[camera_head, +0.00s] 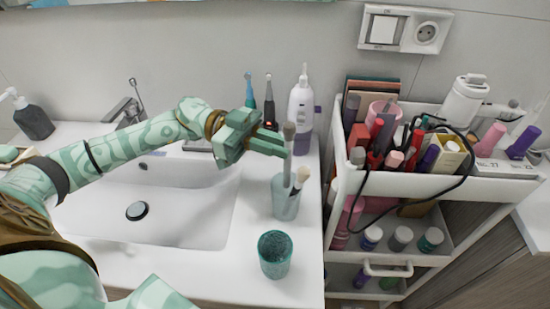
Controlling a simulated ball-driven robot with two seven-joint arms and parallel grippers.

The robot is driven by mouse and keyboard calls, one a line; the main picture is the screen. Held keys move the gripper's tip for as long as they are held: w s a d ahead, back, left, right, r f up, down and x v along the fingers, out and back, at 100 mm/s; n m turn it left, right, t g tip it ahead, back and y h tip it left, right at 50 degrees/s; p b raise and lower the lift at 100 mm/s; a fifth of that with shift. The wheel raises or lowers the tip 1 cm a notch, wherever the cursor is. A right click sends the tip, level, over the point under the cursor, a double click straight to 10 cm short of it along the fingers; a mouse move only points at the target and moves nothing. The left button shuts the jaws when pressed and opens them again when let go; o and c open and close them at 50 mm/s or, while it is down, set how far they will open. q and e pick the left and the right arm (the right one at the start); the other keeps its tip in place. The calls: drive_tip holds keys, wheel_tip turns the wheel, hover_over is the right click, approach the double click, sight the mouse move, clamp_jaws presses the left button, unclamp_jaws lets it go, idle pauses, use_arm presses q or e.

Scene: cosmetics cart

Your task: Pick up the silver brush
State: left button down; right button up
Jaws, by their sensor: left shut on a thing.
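The silver brush (287,165) stands nearly upright, with its grey tip at the top and its lower part at the glass cup (286,206). My left gripper (284,146) reaches in from the left above the sink and is shut on the brush's upper part. I cannot tell whether the brush's lower end is clear of the cup. A second brush with pale bristles (302,176) leans in the same cup. My right gripper is not in view.
A teal cup (274,254) stands in front. Toothbrushes (269,103) and a white bottle (301,110) stand behind the gripper. The sink (190,215) lies left. The white cart (430,184), full of cosmetics, stands close on the right.

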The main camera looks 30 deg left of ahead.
use_arm(q)
wheel_tip(320, 180, up, 6)
drive_tip(key=p, duration=0.1)
drive_tip(key=s+a+f+b, duration=0.1)
drive_tip(key=a+b, duration=0.1)
drive_tip(key=a, duration=1.6)
drive_tip(key=shift+s, duration=0.4)
